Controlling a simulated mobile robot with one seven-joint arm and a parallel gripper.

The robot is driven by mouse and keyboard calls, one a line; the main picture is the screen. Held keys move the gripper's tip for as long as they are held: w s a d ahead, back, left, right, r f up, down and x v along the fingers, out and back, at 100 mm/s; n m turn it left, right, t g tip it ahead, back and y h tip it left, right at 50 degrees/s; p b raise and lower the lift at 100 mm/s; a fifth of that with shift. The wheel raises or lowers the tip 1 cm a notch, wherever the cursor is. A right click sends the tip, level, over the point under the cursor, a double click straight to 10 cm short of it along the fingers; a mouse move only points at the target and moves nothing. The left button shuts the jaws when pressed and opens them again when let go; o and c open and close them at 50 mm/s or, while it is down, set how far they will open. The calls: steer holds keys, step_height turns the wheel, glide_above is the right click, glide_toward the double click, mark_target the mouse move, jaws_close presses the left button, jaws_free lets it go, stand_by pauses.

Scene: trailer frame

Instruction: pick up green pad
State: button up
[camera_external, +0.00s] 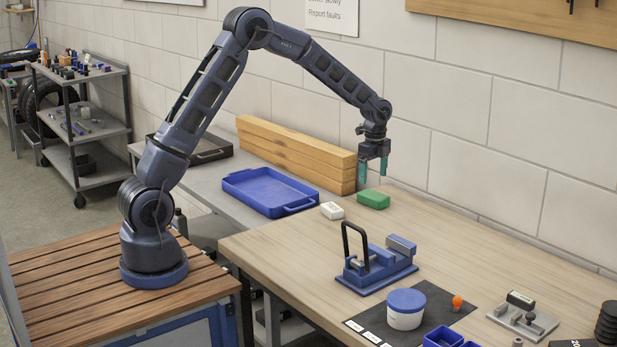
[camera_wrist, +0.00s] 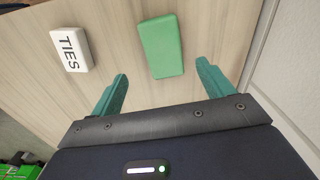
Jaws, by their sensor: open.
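The green pad (camera_external: 373,199) is a flat block lying on the wooden workbench near the wall. In the wrist view the green pad (camera_wrist: 161,46) lies beyond the fingertips, roughly between their lines. My gripper (camera_external: 373,172) hangs above the pad with its teal fingers pointing down. In the wrist view my gripper (camera_wrist: 162,72) is open and empty, with its fingers spread wider than the pad. The pad does not appear to be touched by either finger.
A white block marked TIES (camera_wrist: 70,50) lies left of the pad and shows on the bench (camera_external: 332,210). Wooden beams (camera_external: 300,155) and a blue tray (camera_external: 268,192) are to the left. A blue vise (camera_external: 378,263) stands in front. The wall is close behind.

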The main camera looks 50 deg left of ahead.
mark_target(374, 194)
steer(key=f, duration=0.8)
steer(key=shift+w+a+f, duration=0.1)
steer(key=shift+w+f, duration=0.1)
steer(key=shift+w, duration=0.1)
steer(key=shift+c, duration=0.2)
steer(key=c, duration=1)
